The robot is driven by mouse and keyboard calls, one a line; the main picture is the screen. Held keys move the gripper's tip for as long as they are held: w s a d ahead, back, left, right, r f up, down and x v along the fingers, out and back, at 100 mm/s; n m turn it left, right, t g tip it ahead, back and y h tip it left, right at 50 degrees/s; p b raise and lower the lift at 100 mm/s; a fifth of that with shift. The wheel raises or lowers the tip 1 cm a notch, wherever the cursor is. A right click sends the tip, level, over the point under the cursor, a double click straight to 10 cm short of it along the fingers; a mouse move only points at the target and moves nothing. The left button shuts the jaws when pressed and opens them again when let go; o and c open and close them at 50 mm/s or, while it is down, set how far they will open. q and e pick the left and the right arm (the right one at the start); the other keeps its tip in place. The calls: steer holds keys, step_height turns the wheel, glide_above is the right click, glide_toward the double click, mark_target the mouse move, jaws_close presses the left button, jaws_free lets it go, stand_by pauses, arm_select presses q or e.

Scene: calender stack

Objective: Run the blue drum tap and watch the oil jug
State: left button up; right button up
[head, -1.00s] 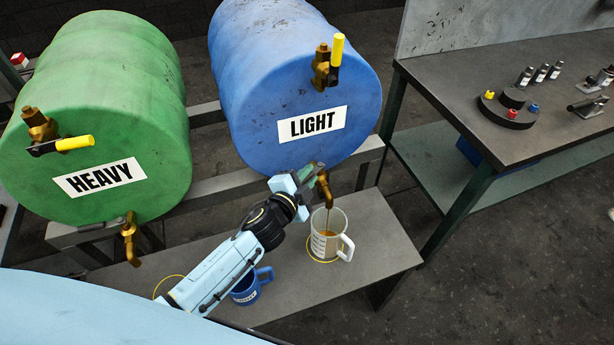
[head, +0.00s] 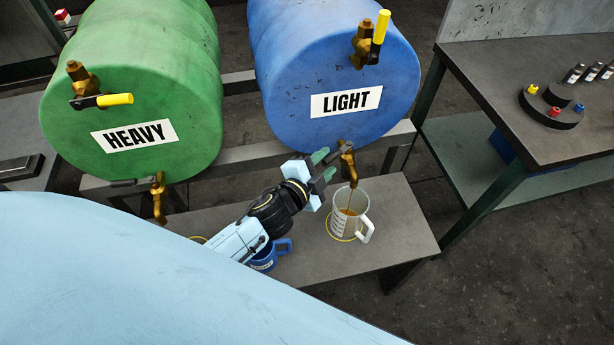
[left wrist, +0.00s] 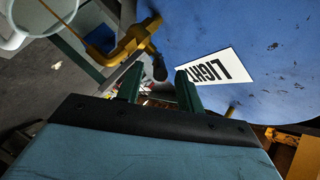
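The blue drum (head: 335,60) bears a LIGHT label. Its lower brass tap (head: 347,160) points down over a clear jug (head: 356,216) with a white handle. A thin amber stream runs from the spout into the jug, and amber oil lies inside; the exact level is hard to read. My left gripper (head: 324,166) is open and empty, just left of the tap. In the left wrist view its two green fingers (left wrist: 160,86) stand apart, with the tap's dark handle end (left wrist: 159,68) ahead between them. The tap (left wrist: 130,45) and jug (left wrist: 32,14) also show there. My right gripper is out of view.
A green HEAVY drum (head: 130,90) stands left with its own tap (head: 158,197). A blue mug (head: 268,258) sits partly behind my left arm on the grey bench (head: 395,225). A workbench (head: 490,95) with small parts is at right.

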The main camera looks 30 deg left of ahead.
arm_select(q)
steer(key=v, duration=0.8)
steer(key=shift+s+a, duration=0.1)
steer(key=shift+s, duration=0.05)
stand_by(7.0)
